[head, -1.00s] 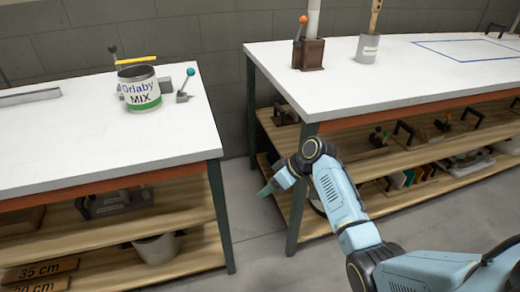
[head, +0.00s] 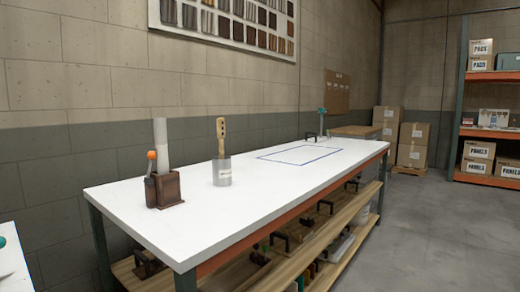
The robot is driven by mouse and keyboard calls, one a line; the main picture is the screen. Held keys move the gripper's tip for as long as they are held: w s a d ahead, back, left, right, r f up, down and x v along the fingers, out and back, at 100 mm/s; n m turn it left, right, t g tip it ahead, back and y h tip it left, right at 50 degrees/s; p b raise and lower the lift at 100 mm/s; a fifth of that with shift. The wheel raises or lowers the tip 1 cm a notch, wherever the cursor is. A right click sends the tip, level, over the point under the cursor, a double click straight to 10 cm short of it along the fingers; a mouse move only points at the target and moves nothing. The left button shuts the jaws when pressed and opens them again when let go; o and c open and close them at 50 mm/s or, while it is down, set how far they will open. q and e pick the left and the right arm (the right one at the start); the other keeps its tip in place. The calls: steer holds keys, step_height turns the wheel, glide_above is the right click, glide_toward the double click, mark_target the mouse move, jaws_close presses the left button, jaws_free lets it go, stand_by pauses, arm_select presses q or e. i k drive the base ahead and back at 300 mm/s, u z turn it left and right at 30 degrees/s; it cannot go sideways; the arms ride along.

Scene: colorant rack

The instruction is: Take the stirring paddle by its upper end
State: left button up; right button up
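The stirring paddle (head: 221,136) is a flat wooden piece with holes near its top. It stands upright in a grey cup (head: 222,173) with a white label, on the white workbench (head: 200,235). Its upper end sticks up free above the cup; its lower end is hidden inside. Neither of my grippers is in the head view.
Left of the cup stands a brown wooden block (head: 163,188) with an orange-knobbed lever and a white cylinder (head: 161,143) behind it. A blue outlined rectangle (head: 300,154) on the bench is empty. Shelves below hold several items. Floor at right is clear.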

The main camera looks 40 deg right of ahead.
mark_target(220, 121)
steer(key=z, duration=0.7)
steer(key=i, duration=0.6)
steer(key=z, duration=0.55)
